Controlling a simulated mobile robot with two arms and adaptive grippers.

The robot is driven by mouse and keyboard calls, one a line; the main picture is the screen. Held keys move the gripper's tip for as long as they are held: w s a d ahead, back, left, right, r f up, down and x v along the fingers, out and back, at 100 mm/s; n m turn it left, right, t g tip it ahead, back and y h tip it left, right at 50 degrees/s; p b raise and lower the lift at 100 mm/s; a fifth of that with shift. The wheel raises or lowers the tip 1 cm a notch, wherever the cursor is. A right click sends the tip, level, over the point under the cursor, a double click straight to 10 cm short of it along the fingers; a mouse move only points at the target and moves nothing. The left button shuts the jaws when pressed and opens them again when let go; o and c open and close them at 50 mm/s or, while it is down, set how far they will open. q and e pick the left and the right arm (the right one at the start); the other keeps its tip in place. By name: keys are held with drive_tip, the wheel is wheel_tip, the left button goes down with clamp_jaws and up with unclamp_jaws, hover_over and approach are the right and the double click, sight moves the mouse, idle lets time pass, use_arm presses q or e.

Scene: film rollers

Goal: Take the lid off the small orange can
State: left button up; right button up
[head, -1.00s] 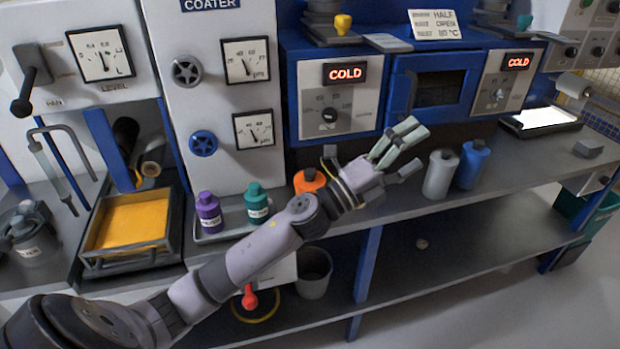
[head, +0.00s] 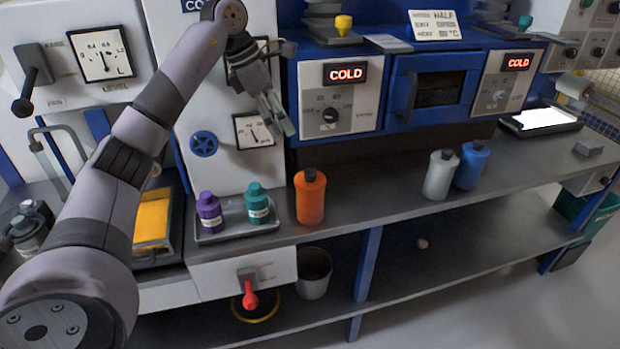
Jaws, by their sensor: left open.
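The small orange can (head: 310,200) stands upright on the grey bench, right of the small tray. Its dark lid (head: 310,175) sits on top. My left gripper (head: 281,117) is open and empty, pointing down and to the right. In the picture it is above and a little left of the can, in front of the white coater panel, and apart from the can. My right gripper is not in view.
A grey tray (head: 222,234) holds a purple bottle (head: 209,215) and a teal bottle (head: 257,207) left of the can. A silver can (head: 439,177) and a blue can (head: 470,167) stand further right. The bench between is clear.

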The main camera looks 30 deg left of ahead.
use_arm(q)
drive_tip(key=p, duration=0.1)
approach(310, 171)
drive_tip(key=x, duration=0.4)
drive_tip(key=shift+w+a+f, duration=0.15)
drive_tip(key=shift+a+f, duration=0.15)
drive_tip(key=shift+f, duration=0.15)
drive_tip(key=p+x, duration=0.1)
drive_tip(key=x, duration=0.3)
drive_tip(key=shift+d+f+p, duration=0.25)
drive_tip(key=shift+d+p, duration=0.1)
drive_tip(key=shift+d, duration=0.15)
drive_tip(key=shift+w+f, duration=0.15)
drive_tip(key=shift+f, duration=0.25)
drive_tip(key=c, duration=1.1)
drive_tip(key=shift+r, duration=0.15)
